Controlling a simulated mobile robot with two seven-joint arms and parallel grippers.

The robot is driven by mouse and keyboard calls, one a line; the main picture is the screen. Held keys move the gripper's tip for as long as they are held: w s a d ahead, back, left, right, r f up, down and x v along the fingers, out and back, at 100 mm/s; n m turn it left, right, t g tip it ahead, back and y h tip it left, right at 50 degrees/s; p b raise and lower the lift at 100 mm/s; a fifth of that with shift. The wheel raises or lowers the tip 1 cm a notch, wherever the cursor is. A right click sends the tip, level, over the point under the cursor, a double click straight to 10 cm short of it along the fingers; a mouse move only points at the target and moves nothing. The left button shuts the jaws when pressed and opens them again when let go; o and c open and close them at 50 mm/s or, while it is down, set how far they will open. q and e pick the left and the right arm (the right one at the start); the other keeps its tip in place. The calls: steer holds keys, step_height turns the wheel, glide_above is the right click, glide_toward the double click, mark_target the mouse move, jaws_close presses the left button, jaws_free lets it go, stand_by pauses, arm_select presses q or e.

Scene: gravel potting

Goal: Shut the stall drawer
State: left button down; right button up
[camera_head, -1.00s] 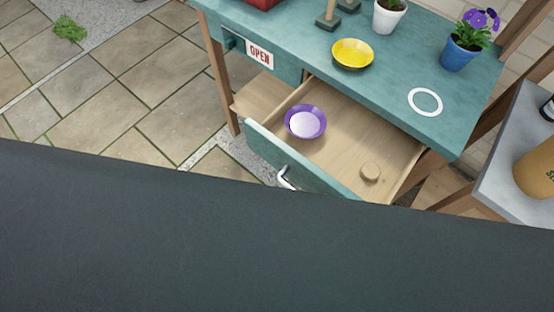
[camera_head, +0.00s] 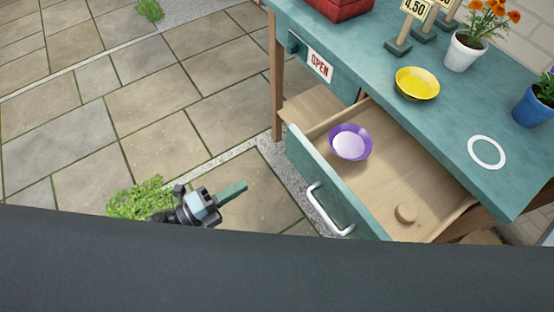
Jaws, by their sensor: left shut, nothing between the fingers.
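The stall drawer (camera_head: 318,178) stands pulled out from under the teal stall table (camera_head: 440,130). Its front is teal with a white curved handle (camera_head: 328,212). Inside the drawer are a purple bowl (camera_head: 350,143) with a pale inside and a small round wooden piece (camera_head: 405,212). My left gripper (camera_head: 232,193) is shut and empty, in front of the drawer and left of its handle, apart from it. My right gripper is not in view.
On the table stand a yellow bowl (camera_head: 417,83), a white ring (camera_head: 487,152), a white pot with orange flowers (camera_head: 464,52), a blue pot (camera_head: 533,108) and price signs (camera_head: 398,47). An OPEN sign (camera_head: 320,66) marks a closed front. The paving left is mostly clear, with green tufts (camera_head: 142,198).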

mark_target(297, 154)
arm_select(q)
steer(key=p+x, duration=0.1)
steer(key=x, duration=1.3)
